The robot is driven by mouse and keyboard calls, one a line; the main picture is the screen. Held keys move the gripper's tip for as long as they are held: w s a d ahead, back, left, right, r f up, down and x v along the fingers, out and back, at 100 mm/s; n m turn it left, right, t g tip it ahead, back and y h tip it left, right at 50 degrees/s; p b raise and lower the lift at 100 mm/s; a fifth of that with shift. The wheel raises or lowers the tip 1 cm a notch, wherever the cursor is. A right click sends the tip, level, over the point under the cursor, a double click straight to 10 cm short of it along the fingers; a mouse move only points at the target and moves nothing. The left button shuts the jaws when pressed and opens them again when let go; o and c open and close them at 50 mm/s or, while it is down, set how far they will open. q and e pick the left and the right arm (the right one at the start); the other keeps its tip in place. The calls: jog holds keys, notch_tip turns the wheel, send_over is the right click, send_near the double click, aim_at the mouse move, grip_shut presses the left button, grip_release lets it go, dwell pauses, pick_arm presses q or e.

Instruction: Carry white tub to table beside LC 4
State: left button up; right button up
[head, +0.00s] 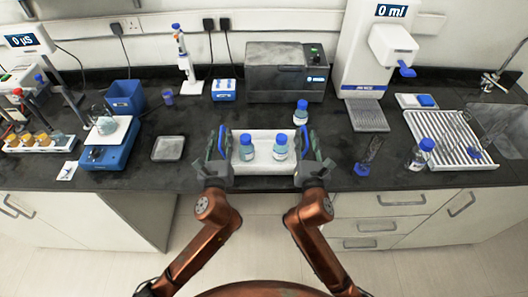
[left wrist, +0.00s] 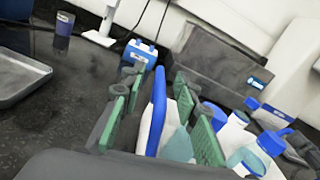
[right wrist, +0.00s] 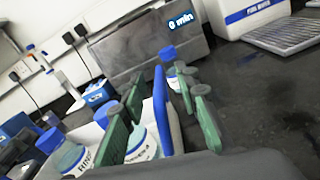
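The white tub (head: 264,166) is at the front middle of the dark counter, with two blue-capped bottles (head: 247,148) (head: 280,148) inside and an upright blue handle at each end. My left gripper (head: 218,153) is at the tub's left end. In the left wrist view its green pads stand on both sides of the blue handle (left wrist: 155,108), with gaps visible. My right gripper (head: 310,153) is at the right end; in the right wrist view its pads are likewise spread around the other blue handle (right wrist: 161,108). No table marked LC 4 is seen.
A blue-capped bottle (head: 300,112) stands just behind the tub, before a grey box device (head: 286,72). A blue balance (head: 107,145) and grey tray (head: 168,148) are at left. A dark stand (head: 369,157), another bottle (head: 420,153) and white rack (head: 450,138) are at right.

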pick_arm(q)
jog(key=shift+w, duration=0.45)
pick_arm(e)
jog(key=shift+w, duration=0.45)
pick_arm(q)
grip_shut()
pick_arm(e)
grip_shut()
